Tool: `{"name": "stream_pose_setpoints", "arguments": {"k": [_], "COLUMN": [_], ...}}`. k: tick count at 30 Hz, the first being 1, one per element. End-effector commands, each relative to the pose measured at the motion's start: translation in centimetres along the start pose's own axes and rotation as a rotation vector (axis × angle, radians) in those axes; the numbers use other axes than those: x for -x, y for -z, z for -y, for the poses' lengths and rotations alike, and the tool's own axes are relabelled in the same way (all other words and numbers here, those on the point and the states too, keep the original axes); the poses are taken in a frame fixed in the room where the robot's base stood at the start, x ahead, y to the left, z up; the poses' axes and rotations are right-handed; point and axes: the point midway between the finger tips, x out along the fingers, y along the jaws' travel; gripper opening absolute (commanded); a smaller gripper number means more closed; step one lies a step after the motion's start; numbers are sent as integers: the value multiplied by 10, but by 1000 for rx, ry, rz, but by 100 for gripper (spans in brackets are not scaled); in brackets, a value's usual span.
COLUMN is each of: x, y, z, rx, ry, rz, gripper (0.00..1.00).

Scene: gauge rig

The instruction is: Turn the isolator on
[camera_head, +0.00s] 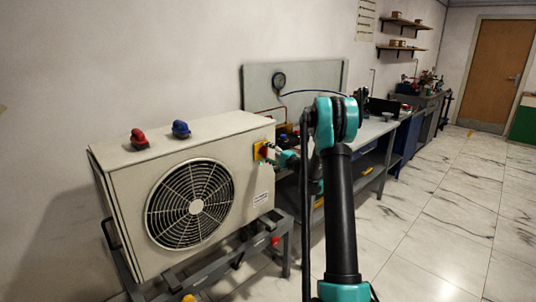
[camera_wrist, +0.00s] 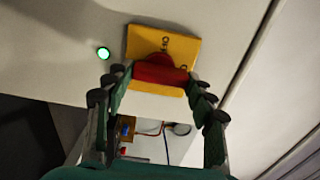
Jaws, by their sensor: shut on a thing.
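The isolator is a yellow plate (camera_wrist: 172,42) with a red knob (camera_wrist: 158,72) on the side of the cream outdoor unit. The plate's dark markings are too small to read surely. In the wrist view the knob lies roughly crosswise, between my two fingers. My gripper (camera_wrist: 155,77) is shut on this red knob, with a fingertip at each end of it. In the head view the isolator (camera_head: 259,151) is at the unit's right edge, and my gripper (camera_head: 273,156) reaches it from the right.
The cream unit (camera_head: 130,172) with its round fan grille stands on a grey frame (camera_head: 240,257). A red-capped (camera_head: 139,138) and a blue-capped part (camera_head: 181,129) sit on its top. A workbench (camera_head: 377,128) with a gauge panel (camera_head: 315,78) stands behind. Marble floor is clear at right.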

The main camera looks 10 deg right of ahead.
Motion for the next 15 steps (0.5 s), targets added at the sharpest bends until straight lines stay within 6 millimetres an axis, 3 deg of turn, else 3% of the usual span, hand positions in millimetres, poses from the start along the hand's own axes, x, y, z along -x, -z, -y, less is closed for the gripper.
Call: {"name": "stream_pose_setpoints", "arguments": {"k": [5, 6, 10, 15], "x": [1, 1, 0, 0], "y": [1, 1, 1, 0], "z": [0, 0, 0, 0], "rx": [-1, -1, 0, 0], "ry": [0, 0, 0, 0], "rz": [-2, -2, -2, -1], "gripper": [26, 60, 76, 76]}}
